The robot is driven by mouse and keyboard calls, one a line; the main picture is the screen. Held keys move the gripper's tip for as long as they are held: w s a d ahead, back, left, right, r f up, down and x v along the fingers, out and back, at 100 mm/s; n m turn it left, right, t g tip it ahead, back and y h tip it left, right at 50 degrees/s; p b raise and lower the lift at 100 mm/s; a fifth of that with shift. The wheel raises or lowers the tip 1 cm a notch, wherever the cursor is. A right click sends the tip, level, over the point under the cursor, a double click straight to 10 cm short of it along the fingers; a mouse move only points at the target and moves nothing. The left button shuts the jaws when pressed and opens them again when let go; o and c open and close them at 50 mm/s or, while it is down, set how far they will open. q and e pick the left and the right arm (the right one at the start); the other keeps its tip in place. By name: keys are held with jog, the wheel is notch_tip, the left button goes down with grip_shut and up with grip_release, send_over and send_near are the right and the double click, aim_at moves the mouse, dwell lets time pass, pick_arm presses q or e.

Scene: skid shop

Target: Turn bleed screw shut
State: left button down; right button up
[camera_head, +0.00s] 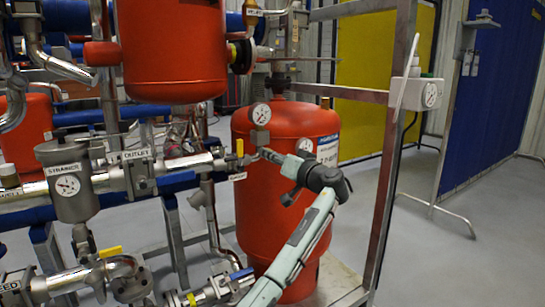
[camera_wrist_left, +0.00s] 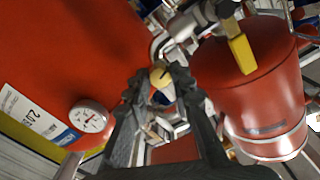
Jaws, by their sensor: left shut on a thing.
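My left gripper (camera_head: 266,154) reaches in from the right in the head view, its fingertips at the pipe end beside a gauge in front of the red tank. In the left wrist view the two dark fingers of this gripper (camera_wrist_left: 161,80) close around a small brass-coloured slotted head (camera_wrist_left: 159,74), which looks like the bleed screw. The fingers are shut on it. In the head view the screw is too small and covered by the fingertips to make out. My right gripper is in neither view.
A yellow valve handle (camera_head: 239,148) is close left of the fingertips; it also shows in the wrist view (camera_wrist_left: 242,53). A gauge (camera_head: 261,114) stands just above. The red tank (camera_head: 250,210) is behind the gripper. A steel frame post (camera_head: 391,150) stands right of my wrist.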

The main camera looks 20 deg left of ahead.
pick_arm(q)
jog(key=shift+m, duration=1.1)
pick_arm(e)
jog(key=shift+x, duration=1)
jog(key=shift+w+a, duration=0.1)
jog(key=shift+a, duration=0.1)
pick_arm(q)
jog(key=c, duration=1.3)
grip_release()
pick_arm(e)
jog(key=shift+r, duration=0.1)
pick_arm(q)
jog(key=v, duration=1.2)
